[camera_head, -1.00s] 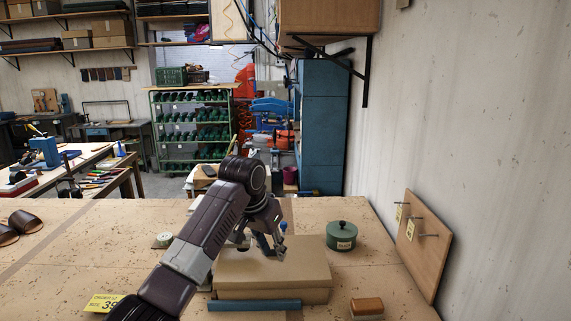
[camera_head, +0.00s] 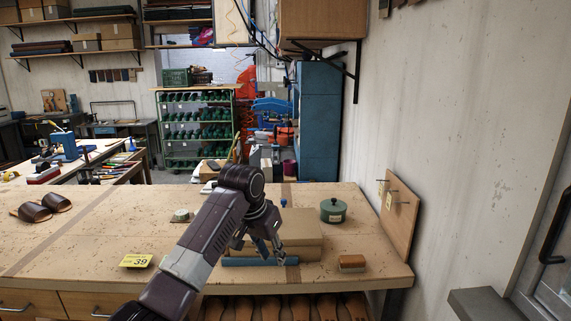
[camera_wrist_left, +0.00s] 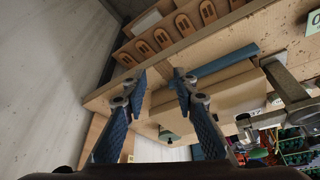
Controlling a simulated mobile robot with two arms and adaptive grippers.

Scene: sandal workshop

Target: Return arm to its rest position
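My left arm reaches in from the lower left of the head view. Its gripper (camera_head: 266,246) appears in front of the closed cardboard box (camera_head: 302,229) on the workbench (camera_head: 110,235). In the left wrist view the two blue-padded fingers (camera_wrist_left: 160,88) stand apart with nothing between them, so the gripper is open and empty. The box (camera_wrist_left: 222,98) and the blue bar (camera_wrist_left: 228,60) along its front show beyond the fingers. My right gripper is in neither view.
A green lidded pot (camera_head: 333,211), a wooden block (camera_head: 352,263) and a yellow size card (camera_head: 136,261) lie on the bench. Brown sandals (camera_head: 34,212) sit at the left. A board with pegs (camera_head: 400,220) stands at the right edge, near the wall. Soles (camera_head: 300,308) fill a shelf below.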

